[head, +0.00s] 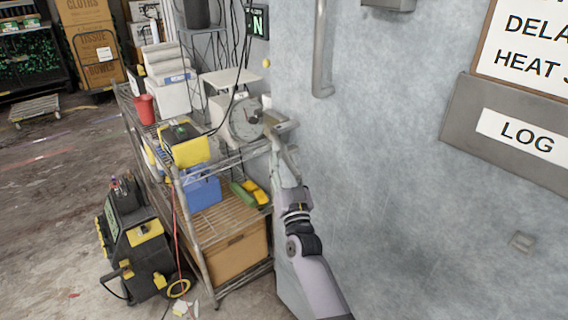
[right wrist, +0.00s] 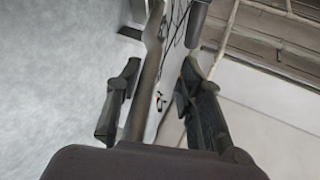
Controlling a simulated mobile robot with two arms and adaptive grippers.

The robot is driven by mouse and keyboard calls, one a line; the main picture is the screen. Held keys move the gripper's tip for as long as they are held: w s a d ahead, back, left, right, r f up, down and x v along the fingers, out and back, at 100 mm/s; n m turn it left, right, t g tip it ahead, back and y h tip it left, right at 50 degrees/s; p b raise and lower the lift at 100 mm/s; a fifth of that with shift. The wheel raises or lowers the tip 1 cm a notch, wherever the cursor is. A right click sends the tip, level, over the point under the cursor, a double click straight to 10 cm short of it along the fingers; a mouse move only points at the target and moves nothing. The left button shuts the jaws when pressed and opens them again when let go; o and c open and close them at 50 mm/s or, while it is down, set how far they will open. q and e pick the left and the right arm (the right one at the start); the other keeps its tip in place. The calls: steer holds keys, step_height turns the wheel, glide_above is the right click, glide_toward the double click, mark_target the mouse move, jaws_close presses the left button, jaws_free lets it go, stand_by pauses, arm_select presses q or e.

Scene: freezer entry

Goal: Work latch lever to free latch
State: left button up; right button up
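A long grey metal bar (head: 320,55), which looks like the latch lever, runs down the pale wall at the top of the head view and ends in a short foot. My right gripper (head: 277,125) is below and left of that foot, near the wall and the wire rack. In the right wrist view, the fingers of my right gripper (right wrist: 158,85) are spread apart. A grey bar (right wrist: 150,70) shows in the gap between them; I cannot tell whether it touches a finger. The latch itself cannot be made out. My left gripper is not in view.
A wire rack (head: 222,235) stands close left of my right arm, holding a round dial scale (head: 246,118), a yellow device (head: 184,145) and a blue bin (head: 203,190). A black and yellow machine (head: 135,240) stands on the floor. A grey log holder (head: 510,128) is on the wall at right.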

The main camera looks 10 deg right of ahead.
steer(key=v, duration=1.1)
steer(key=shift+s, duration=0.3)
steer(key=shift+f, duration=0.1)
step_height(320, 180, down, 20)
steer(key=s+a+n+g+y, duration=0.2)
steer(key=g, duration=0.3)
steer(key=s+f+n+g, duration=0.1)
steer(key=s+f+g, duration=0.1)
steer(key=s+f, duration=0.35)
steer(key=s+f+g, duration=0.2)
steer(key=s+f, duration=0.1)
steer(key=f, duration=0.6)
steer(key=s+f+n+g, duration=0.1)
steer(key=s+f+g, duration=0.1)
steer(key=s+f, duration=0.4)
steer(key=s+d+f+g, duration=0.3)
steer(key=s+f, duration=0.4)
steer(key=s, duration=0.4)
steer(key=s+d+f+g+b, duration=0.1)
steer(key=s+d+f+g, duration=0.2)
steer(key=s+f, duration=0.4)
steer(key=s+d+f+n+g+h, duration=0.1)
steer(key=s+d+f+g, duration=0.2)
steer(key=s, duration=1.4)
step_height(320, 180, down, 4)
steer(key=shift+g, duration=0.7)
